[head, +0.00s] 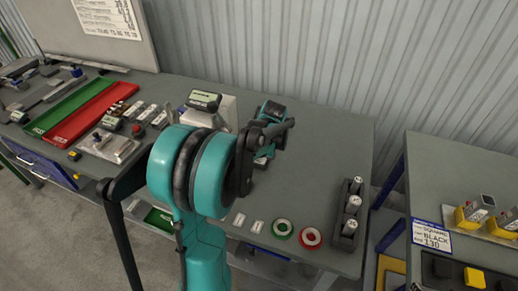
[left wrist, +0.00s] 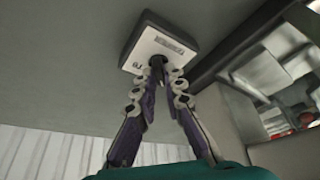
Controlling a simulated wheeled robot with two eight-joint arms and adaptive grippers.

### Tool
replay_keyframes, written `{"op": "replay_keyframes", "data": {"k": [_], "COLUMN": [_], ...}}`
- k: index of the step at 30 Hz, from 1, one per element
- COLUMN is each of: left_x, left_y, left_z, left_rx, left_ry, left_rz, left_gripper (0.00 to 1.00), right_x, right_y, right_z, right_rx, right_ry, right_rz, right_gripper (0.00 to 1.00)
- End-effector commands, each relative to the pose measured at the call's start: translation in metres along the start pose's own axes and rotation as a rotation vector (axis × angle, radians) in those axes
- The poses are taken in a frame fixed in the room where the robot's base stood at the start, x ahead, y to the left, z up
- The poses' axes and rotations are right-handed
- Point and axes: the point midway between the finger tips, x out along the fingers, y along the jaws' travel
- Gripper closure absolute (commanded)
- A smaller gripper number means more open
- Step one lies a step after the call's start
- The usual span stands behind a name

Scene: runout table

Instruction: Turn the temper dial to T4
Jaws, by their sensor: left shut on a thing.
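In the left wrist view a dark grey box (left wrist: 150,22) with a white face carries a printed label strip and small marks too small to read. A dark round dial (left wrist: 157,68) sits at the edge of that white face. My left gripper (left wrist: 158,72) is shut on the dial, one finger on each side. The fingertips cover much of the dial, so its setting cannot be read. In the head view my teal left arm stands in front of this spot, and the dial and fingertips cannot be made out. My right gripper is not in view.
On the table, a red tray (head: 92,112) and a green tray (head: 66,107) lie at left. A green tape roll (head: 282,228), a red tape roll (head: 311,238) and a dark rack (head: 351,205) stand at right. The table's back right is clear. A second table (head: 455,165) stands farther right.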

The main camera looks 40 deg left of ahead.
Motion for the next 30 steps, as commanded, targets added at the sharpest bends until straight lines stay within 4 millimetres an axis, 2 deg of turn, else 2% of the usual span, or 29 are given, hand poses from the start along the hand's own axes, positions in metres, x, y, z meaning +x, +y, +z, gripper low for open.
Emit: {"op": "replay_keyframes", "data": {"k": [7, 8, 9, 10, 21, 26, 30], "left_x": [0.0, 0.0, 0.0, 0.0, -0.006, -0.031, -0.063], "left_y": [0.0, 0.0, 0.0, 0.0, 0.0, 0.0, 0.0], "left_z": [0.001, 0.001, 0.001, 0.001, 0.0, 0.001, 0.001], "left_rx": [0.001, 0.001, 0.001, 0.001, 0.002, 0.003, 0.003], "left_ry": [-0.002, -0.002, -0.002, -0.002, -0.001, -0.001, -0.001], "left_rz": [0.0, 0.0, 0.0, 0.0, 0.001, 0.001, 0.001], "left_gripper": [1.0, 0.82, 0.72, 0.69, 0.69, 0.69, 0.69], "right_x": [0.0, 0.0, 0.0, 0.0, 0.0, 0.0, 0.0], "right_y": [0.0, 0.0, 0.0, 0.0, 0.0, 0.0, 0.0], "right_z": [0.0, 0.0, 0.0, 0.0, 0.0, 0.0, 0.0], "right_rx": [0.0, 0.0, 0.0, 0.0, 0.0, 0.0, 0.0], "right_ry": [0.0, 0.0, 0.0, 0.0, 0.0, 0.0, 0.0], "right_rz": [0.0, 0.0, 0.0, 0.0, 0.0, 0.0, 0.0], "right_gripper": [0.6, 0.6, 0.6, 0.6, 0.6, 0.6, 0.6]}}
